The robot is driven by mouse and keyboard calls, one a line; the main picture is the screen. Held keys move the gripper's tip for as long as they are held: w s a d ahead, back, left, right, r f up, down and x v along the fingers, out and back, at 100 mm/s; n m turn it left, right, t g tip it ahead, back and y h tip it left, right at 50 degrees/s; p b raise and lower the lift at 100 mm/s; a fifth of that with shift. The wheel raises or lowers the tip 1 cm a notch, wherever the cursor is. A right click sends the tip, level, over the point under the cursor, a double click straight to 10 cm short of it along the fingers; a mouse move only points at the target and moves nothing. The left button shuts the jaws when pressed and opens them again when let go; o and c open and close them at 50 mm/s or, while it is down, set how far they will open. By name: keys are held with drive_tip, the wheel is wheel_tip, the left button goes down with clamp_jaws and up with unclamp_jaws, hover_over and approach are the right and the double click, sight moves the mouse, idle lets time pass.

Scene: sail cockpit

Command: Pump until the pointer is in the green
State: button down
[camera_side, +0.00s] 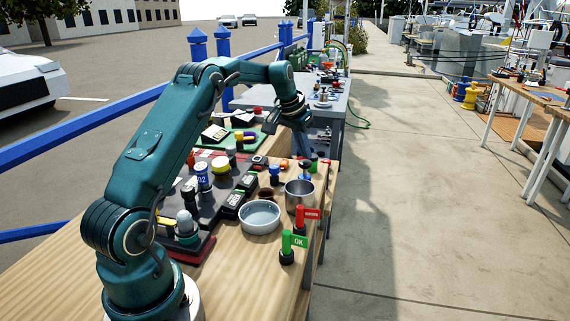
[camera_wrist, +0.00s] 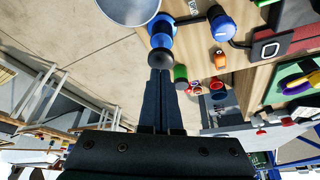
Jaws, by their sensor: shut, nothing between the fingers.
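My gripper (camera_side: 304,150) points down near the right edge of the wooden bench, with its fingers together and nothing between them. In the wrist view the fingertips (camera_wrist: 160,74) overlap the edge of a round black knob (camera_wrist: 160,58) on a blue body (camera_wrist: 160,33), which looks like the pump. In the side view this black knob (camera_side: 305,164) shows just below the fingertips. I cannot tell whether they touch it. I cannot make out a gauge, pointer or green zone in either view.
A steel pot (camera_side: 299,194) and a shallow grey bowl (camera_side: 260,216) stand close by in front. A blue-topped knob (camera_side: 274,172) and an orange piece (camera_side: 284,163) are to the left. Green OK (camera_side: 287,243) and red (camera_side: 301,214) flag posts stand near the bench edge.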

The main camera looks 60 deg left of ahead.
sight(305, 161)
drive_tip(key=shift+f, duration=1.6)
drive_tip(key=shift+r, duration=0.8)
drive_tip(key=shift+f, duration=0.8)
